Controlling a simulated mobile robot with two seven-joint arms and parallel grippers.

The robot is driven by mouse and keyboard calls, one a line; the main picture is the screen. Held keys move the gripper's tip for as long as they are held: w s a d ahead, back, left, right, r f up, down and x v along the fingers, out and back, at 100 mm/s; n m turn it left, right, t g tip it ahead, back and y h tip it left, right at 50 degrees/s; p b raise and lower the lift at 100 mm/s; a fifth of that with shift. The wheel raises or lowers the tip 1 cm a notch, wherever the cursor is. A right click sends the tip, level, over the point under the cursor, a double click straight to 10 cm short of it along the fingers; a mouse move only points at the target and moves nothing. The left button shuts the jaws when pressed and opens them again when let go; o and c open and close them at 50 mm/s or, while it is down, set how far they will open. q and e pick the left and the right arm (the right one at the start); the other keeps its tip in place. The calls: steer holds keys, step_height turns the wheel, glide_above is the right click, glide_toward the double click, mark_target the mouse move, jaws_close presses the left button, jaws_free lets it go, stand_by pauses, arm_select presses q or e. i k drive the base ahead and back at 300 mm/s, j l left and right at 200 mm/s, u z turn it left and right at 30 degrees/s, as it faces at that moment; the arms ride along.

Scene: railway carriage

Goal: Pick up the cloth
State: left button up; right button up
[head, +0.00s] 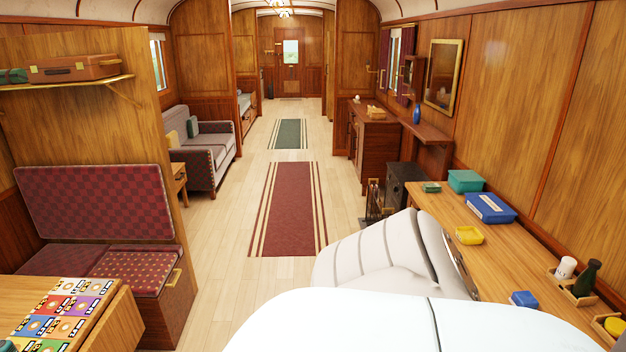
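I cannot make out a cloth for certain. A small blue item (523,299) lies on the long wooden counter at the right; it is too small to tell whether it is a folded cloth or a block. A yellow tray (469,235) also sits on this counter, and its contents are unclear. White parts of my own body fill the bottom middle and hide part of the floor and the counter's near left edge. Neither of my grippers is in view.
The wooden counter (505,262) also bears a teal box (465,181), a blue box (491,208) and a holder with bottles (577,284). A table with a colourful board (66,314) and a padded bench (97,203) stand left. The aisle with a red runner (287,210) is clear.

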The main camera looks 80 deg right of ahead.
mark_target(428, 186)
steer(key=z, duration=3.35)
steer(key=i+j, duration=0.3)
steer(key=i, duration=0.25)
steer(key=i+j+z, duration=0.1)
steer(key=i+j, duration=0.2)
steer(key=i, duration=0.3)
steer(key=i+j, duration=0.3)
steer(key=i, duration=0.25)
steer(key=i+j, duration=0.35)
steer(key=i, duration=0.2)
steer(key=i+j+z, duration=0.1)
steer(key=i+j, duration=0.25)
steer(key=i, duration=0.2)
